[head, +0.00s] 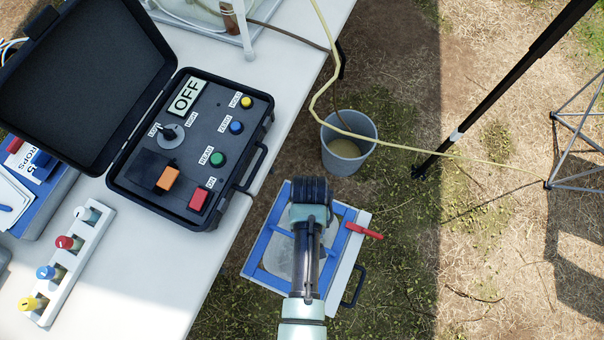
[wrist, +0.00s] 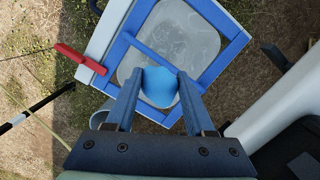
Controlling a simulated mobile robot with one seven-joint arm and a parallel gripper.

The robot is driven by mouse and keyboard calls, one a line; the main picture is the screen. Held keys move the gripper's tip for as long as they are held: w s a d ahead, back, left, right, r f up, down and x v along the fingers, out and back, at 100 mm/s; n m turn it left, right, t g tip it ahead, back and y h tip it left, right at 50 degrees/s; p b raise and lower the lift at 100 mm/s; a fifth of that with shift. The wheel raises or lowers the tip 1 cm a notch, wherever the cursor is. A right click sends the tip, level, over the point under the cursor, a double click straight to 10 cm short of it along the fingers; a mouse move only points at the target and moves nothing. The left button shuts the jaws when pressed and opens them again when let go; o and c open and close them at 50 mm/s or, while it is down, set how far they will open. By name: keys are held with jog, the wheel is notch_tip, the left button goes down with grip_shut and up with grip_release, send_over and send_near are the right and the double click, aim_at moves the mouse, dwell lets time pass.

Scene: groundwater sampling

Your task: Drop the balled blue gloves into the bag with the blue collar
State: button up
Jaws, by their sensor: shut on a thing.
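In the wrist view my gripper (wrist: 158,84) is shut on the balled blue gloves (wrist: 160,86), a rounded light-blue lump between the fingertips. The gloves show over the bag's opening; how high above it they are I cannot tell. The bag (wrist: 193,38) is translucent and whitish, inside a square blue collar (wrist: 223,73). In the head view the blue collar (head: 258,256) and bag (head: 279,257) stand on the ground beside the table, partly covered by my arm. The gloves are hidden there behind my gripper (head: 311,182).
A white table (head: 120,265) on the left carries an open black case (head: 215,150) with an OFF display and a rack of colored-cap vials (head: 66,262). A grey bucket (head: 347,145) stands behind the bag. A red-handled item (head: 364,231) sits at the collar's right. A black tripod leg (head: 500,85) is at right.

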notch_tip(320, 180, down, 3)
jog(key=shift+r+b, duration=0.2)
jog(key=shift+b, duration=0.7)
jog(key=shift+r, duration=0.1)
jog(key=o, duration=1.4)
jog(key=shift+w, duration=0.1)
jog(key=r, duration=0.4)
jog(key=w+r+p, duration=0.1)
jog(key=r, duration=0.7)
jog(key=shift+w+a+r, duration=0.2)
jog(key=shift+w+r, duration=0.2)
jog(key=shift+w, duration=0.1)
